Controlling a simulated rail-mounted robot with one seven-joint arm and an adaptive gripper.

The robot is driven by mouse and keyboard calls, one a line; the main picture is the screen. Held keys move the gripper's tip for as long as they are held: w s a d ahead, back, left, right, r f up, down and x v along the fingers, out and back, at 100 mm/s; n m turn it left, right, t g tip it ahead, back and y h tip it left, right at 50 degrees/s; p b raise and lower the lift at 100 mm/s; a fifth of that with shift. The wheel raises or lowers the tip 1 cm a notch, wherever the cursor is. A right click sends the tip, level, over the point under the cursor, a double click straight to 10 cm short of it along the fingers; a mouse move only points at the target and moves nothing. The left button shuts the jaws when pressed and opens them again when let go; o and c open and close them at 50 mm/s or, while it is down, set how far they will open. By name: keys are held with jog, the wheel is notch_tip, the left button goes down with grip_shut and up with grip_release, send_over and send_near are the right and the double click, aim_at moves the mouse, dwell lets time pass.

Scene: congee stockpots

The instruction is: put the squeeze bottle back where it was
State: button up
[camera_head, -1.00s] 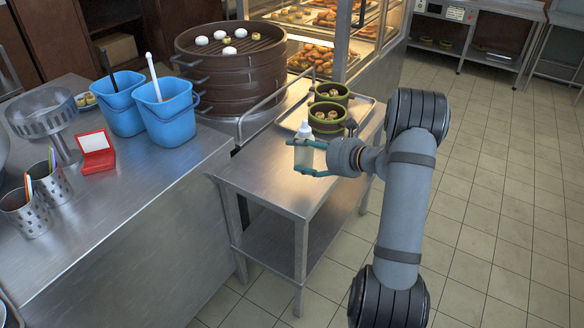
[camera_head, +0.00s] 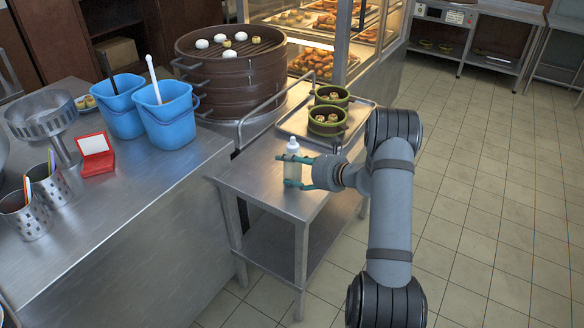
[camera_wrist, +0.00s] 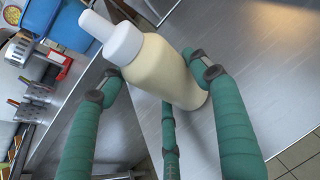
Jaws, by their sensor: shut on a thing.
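The squeeze bottle (camera_head: 291,165) has a pale cream body and a white nozzle cap. It is upright, at the near left part of the small steel table (camera_head: 262,184). My gripper (camera_head: 294,172) has its green fingers shut around the bottle's body. In the wrist view the bottle (camera_wrist: 160,66) sits between the green fingers (camera_wrist: 160,85), with its white cap toward the upper left. Whether the bottle's base touches the tabletop or hangs just above it, I cannot tell.
A tray (camera_head: 360,106) with two small green-rimmed steamers (camera_head: 327,120) stands at the table's far end. A metal rail (camera_head: 262,105) runs along the left side. The counter on the left holds blue buckets (camera_head: 168,115) and a red box (camera_head: 97,155). The table's near part is clear.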

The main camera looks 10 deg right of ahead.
jog(key=o, duration=0.3)
jog(key=shift+f, duration=0.2)
jog(key=o, duration=0.5)
jog(key=shift+r, duration=0.1)
jog(key=shift+r, duration=0.3)
jog(key=v, duration=1.2)
jog(key=shift+s+f, duration=0.1)
jog(key=shift+o, duration=0.8)
